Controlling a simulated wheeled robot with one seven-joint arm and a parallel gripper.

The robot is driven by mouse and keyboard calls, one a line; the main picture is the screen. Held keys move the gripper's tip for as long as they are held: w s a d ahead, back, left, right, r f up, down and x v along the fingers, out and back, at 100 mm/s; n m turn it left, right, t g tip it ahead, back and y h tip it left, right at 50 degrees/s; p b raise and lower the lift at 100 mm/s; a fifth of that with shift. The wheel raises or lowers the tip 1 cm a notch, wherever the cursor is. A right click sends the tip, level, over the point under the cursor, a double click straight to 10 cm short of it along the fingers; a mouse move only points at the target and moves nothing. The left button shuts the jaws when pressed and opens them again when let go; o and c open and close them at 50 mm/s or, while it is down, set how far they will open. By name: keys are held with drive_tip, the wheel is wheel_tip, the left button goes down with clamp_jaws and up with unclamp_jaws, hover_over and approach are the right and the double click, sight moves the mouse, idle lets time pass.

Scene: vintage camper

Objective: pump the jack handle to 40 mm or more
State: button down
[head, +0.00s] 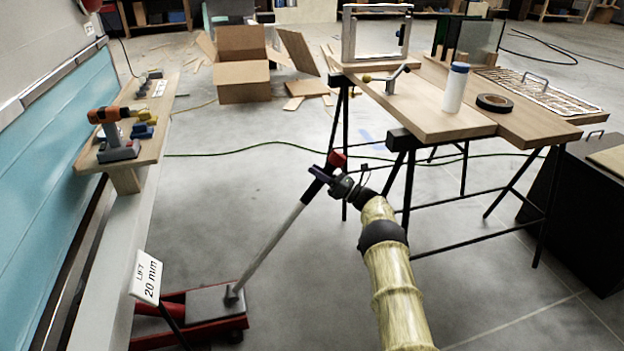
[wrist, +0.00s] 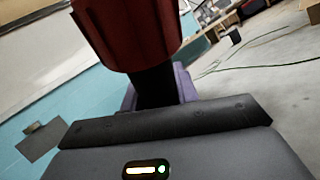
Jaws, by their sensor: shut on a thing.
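A red floor jack (head: 190,312) stands on the concrete at the lower left, beside the camper's side. Its grey handle (head: 268,250) slants up and to the right, ending in a dark grip with a red part. My gripper (head: 322,178) is shut on the jack handle near its upper end. In the wrist view the handle's red part (wrist: 128,30) and dark shaft fill the top middle, close in front of my gripper (wrist: 155,95). A white sign (head: 147,277) by the jack reads "LIFT 20 mm". The jack's lifting pad is not clearly visible.
A folding workbench (head: 440,110) with a white bottle (head: 455,88) and a tape roll (head: 494,103) stands to the right of the handle. A wooden shelf (head: 150,130) with a drill (head: 112,130) is at left. Cardboard boxes (head: 242,80) lie behind. Floor around the handle is clear.

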drive_tip(key=shift+m+t+y, duration=0.3)
drive_tip(key=shift+m+t, duration=0.1)
drive_tip(key=shift+m, duration=0.1)
drive_tip(key=shift+w+d+f+b, duration=0.25)
drive_tip(key=shift+d+f+b, duration=0.55)
drive_tip(key=shift+d+b, duration=0.25)
drive_tip(key=shift+w+d+f+b, duration=0.25)
drive_tip(key=shift+d+f+b, duration=0.55)
drive_tip(key=shift+d+b, duration=0.25)
drive_tip(key=shift+d+f, duration=0.1)
drive_tip(key=shift+d, duration=0.05)
drive_tip(key=c, duration=1.4)
unclamp_jaws()
drive_tip(key=o, duration=0.3)
drive_tip(key=shift+d+f, duration=0.15)
drive_tip(key=shift+o, duration=0.2)
drive_tip(key=p+v, duration=0.4)
drive_tip(key=v, duration=1.3)
